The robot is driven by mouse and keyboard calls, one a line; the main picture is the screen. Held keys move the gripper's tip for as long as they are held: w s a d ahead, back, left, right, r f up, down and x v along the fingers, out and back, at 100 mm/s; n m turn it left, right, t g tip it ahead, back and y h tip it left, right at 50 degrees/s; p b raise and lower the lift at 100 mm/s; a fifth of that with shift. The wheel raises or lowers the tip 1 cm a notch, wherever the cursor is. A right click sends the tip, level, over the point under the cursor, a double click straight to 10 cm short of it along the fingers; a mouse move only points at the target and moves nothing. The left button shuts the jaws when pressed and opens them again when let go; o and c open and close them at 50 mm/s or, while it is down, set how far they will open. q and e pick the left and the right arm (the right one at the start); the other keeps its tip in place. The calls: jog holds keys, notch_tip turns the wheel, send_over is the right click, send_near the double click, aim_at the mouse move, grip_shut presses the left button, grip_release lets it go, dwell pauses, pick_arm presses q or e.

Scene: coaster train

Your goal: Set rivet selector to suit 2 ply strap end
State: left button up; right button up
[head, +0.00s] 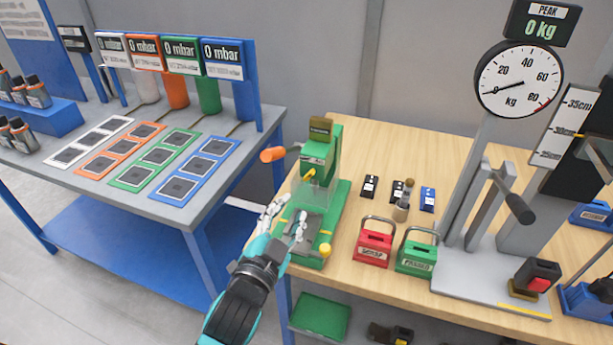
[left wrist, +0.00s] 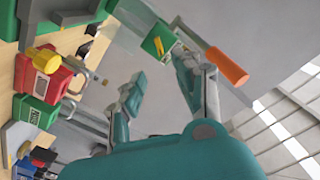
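The green riveting press (head: 323,185) stands at the left edge of the wooden table, with an orange-handled lever (head: 273,154) on its left. A small yellow pointer (head: 311,173) is on its green head; it also shows in the left wrist view (left wrist: 158,46). I cannot read its setting. A yellow knob (head: 325,249) is at the press's front right. My left gripper (head: 286,216) is open and empty in front of the press, below the pointer. In the left wrist view its two fingers (left wrist: 166,92) are spread. My right gripper is out of view.
Red (head: 372,247) and green (head: 416,255) handled boxes stand right of the press. Small black and blue blocks (head: 428,199) lie behind them. A dial scale (head: 519,80) stands farther right. The grey table (head: 140,196) with coloured mats is at left, across a gap.

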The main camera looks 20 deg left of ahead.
aim_at(309, 177)
pick_arm(q)
jog(key=w+p, duration=0.1)
jog(key=w, duration=0.9)
jog(key=shift+w+d+p, duration=0.15)
jog(key=shift+p, duration=0.25)
grip_shut()
